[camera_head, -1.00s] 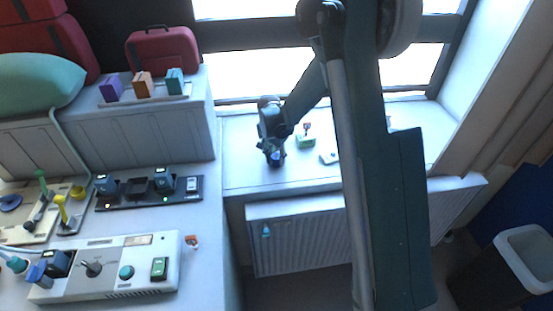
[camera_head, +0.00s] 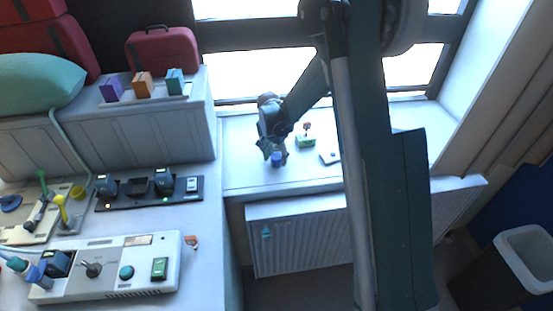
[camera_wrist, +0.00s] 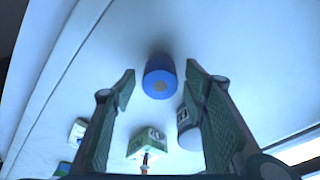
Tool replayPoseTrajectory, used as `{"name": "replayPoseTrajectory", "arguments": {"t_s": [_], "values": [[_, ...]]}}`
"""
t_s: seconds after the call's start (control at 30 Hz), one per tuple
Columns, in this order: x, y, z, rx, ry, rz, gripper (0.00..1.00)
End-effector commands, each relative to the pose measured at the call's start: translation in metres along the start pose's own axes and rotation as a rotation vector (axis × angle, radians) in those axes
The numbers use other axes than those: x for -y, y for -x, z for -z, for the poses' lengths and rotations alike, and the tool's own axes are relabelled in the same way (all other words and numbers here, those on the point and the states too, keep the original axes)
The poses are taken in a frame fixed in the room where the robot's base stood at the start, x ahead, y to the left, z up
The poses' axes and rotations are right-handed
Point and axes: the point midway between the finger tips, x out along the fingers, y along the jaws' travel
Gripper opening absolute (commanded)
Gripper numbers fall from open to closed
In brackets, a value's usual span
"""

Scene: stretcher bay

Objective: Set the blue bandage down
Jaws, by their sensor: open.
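In the head view the bandage (camera_head: 277,159) shows on the window sill, just below my gripper (camera_head: 274,150). My gripper is open, its fingers apart and not touching the bandage as far as I can see.
A green and white box (camera_head: 306,141) and a small pale item (camera_head: 329,157) are on the sill (camera_head: 245,165) to the right. A radiator (camera_head: 295,240) is below the sill's front edge. A grey panel (camera_head: 110,268) with switches is on the left counter.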

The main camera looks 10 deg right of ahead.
Motion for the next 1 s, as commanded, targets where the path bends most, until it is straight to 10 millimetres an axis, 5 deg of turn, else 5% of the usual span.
{"name": "replayPoseTrajectory", "arguments": {"t_s": [0.6, 1.0], "values": [[0.000, 0.083, 0.000, 0.000, 0.000, 0.000, 0.44], [0.000, 0.108, 0.000, 0.000, 0.000, 0.000, 0.44]]}}
